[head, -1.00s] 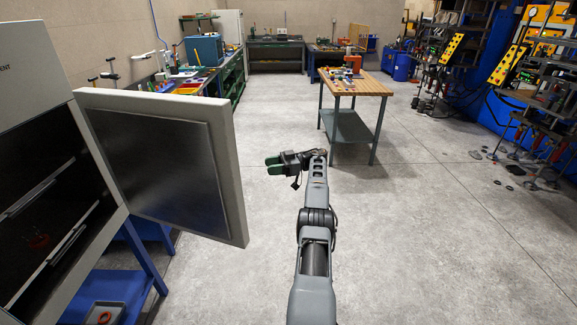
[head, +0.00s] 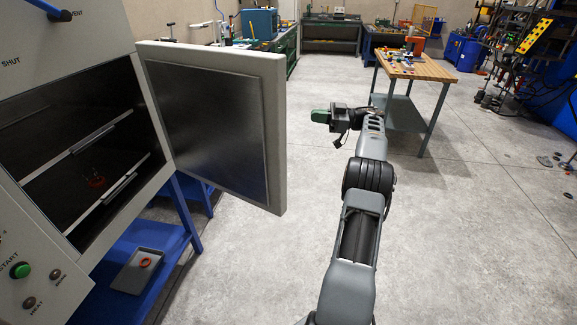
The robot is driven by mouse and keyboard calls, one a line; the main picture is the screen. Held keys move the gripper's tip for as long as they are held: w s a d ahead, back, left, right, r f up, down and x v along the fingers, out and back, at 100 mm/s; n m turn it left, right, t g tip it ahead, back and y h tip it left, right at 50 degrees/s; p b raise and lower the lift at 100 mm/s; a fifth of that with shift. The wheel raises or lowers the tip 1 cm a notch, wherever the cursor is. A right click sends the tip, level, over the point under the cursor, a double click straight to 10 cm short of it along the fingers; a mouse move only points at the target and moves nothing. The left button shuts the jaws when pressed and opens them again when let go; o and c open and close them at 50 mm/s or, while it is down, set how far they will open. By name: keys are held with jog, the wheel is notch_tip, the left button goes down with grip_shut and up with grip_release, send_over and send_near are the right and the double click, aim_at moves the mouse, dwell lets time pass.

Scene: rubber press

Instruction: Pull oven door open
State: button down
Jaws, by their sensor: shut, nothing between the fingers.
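The oven (head: 75,58) stands at the left of the head view, a pale cabinet with a dark inside. Its door (head: 208,130) is swung wide open to the right, with the metal inner panel facing me. Inside the oven are racks, with a small red thing (head: 96,182) on one of them. My gripper (head: 318,116), with green fingers, is shut and empty. In the picture it is to the right of the door's free edge, apart from it, and points left. The door's outer side and handle are hidden.
A blue stand (head: 185,215) is under the oven, with a grey tray (head: 128,272) holding a red ring (head: 145,262). A wooden-topped table (head: 415,64) stands beyond my arm. Blue machinery is at the far right. The grey floor between is clear.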

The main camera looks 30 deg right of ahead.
jog(key=s+a+f+n+t+h+b, duration=0.1)
jog(key=a+t+b, duration=0.1)
jog(key=t, duration=0.1)
jog(key=n+t+h+b, duration=0.25)
jog(key=n+h, duration=0.25)
jog(key=h, duration=0.4)
send_near(286, 158)
jog(key=w+d+f+p, duration=0.1)
jog(key=w+d+f, duration=0.1)
jog(key=w+f, duration=0.1)
jog(key=w+a+n+p, duration=0.1)
jog(key=w+a+n, duration=0.1)
jog(key=w, duration=0.7)
jog(key=shift+w+a+f+t+p, duration=0.2)
jog(key=shift+w+a+t+p, duration=0.15)
jog(key=shift+w+t+p, duration=0.1)
